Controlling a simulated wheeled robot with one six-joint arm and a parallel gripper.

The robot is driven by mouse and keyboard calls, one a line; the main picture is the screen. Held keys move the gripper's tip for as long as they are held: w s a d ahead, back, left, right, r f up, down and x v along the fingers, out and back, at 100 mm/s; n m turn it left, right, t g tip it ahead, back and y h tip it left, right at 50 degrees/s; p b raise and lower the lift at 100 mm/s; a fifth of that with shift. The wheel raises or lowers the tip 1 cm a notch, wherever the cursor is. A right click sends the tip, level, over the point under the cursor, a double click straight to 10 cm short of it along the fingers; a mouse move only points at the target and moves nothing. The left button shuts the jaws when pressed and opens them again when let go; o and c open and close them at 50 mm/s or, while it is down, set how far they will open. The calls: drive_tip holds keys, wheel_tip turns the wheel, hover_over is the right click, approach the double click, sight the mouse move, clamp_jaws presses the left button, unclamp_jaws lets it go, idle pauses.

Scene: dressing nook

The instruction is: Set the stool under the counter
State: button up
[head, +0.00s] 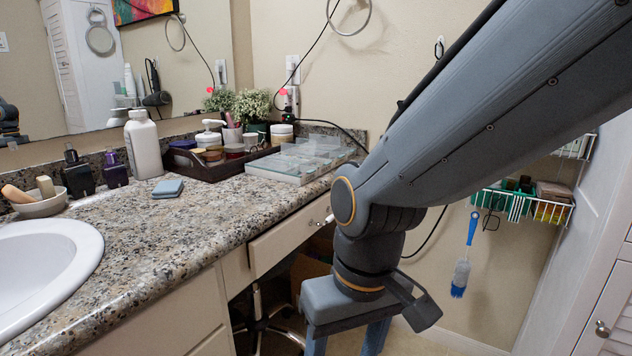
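My gripper (345,343) hangs down at the bottom centre, in front of the counter's right end. Its two blue-grey fingers are spread well apart, with bare floor showing between their upper parts. The fingertips are cut off by the bottom edge. The speckled granite counter (210,220) runs from the lower left to the far wall. A metal base with several legs and casters (262,322) stands in the dark space under the counter, left of my gripper. Its upper part is hidden, so I cannot tell whether it is the stool. No other stool shows.
A drawer front (288,236) borders the opening under the counter. A cardboard box (308,268) is partly visible inside. A wire rack (522,204) and a blue brush (463,272) hang on the right wall. A white louvred door (605,290) stands at right.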

drive_tip(key=s+d+r+m+p, duration=0.1)
drive_tip(key=d+r+m+p, duration=0.1)
drive_tip(key=d+r+p, duration=0.6)
drive_tip(key=s+d+r+m+h+p, duration=0.1)
drive_tip(key=d+r+m+p, duration=0.1)
drive_tip(key=d+r+p, duration=0.5)
wheel_tip(320, 180, up, 5)
drive_tip(key=p, duration=1)
drive_tip(key=shift+d+m, duration=0.3)
drive_tip(key=shift+d, duration=0.05)
idle(0.5)
